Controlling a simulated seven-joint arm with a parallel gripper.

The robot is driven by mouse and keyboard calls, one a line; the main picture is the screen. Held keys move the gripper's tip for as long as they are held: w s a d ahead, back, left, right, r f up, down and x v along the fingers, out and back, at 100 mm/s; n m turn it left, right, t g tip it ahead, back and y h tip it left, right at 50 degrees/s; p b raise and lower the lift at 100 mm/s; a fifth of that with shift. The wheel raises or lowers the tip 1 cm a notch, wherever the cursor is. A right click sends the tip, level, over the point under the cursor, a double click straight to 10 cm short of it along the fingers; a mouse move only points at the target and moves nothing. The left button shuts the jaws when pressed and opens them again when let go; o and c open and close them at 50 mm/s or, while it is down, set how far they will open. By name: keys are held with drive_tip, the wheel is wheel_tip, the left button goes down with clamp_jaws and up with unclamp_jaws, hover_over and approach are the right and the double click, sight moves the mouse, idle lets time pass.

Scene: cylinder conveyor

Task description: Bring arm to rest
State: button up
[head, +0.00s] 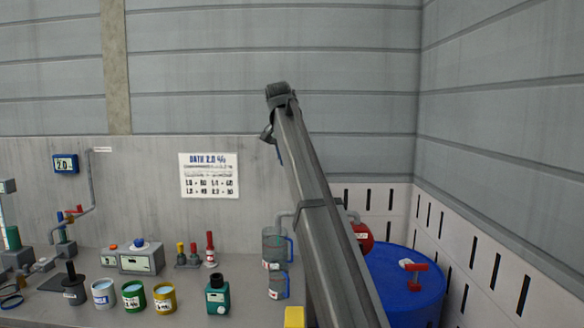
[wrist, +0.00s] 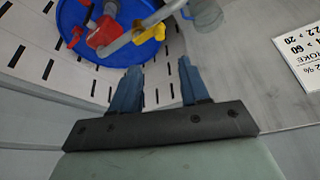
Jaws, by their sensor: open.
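My gripper (wrist: 160,84) shows in the wrist view with its two blue fingers apart and nothing between them. It is open and points toward the wall and the blue drum. In the head view my arm rises from the lower middle, tilted up to the left, with its upper end high in front of the grey wall. The gripper's fingers cannot be made out there.
A bench (head: 215,312) holds several cups, a green bottle (head: 217,295), a grey control box (head: 133,261) and clear jugs (head: 276,248) close to my arm. A blue drum (head: 410,290) stands right. A sign (head: 209,175) hangs on the wall. The space above the bench is clear.

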drive_tip(key=shift+s, duration=0.1)
idle(0.3)
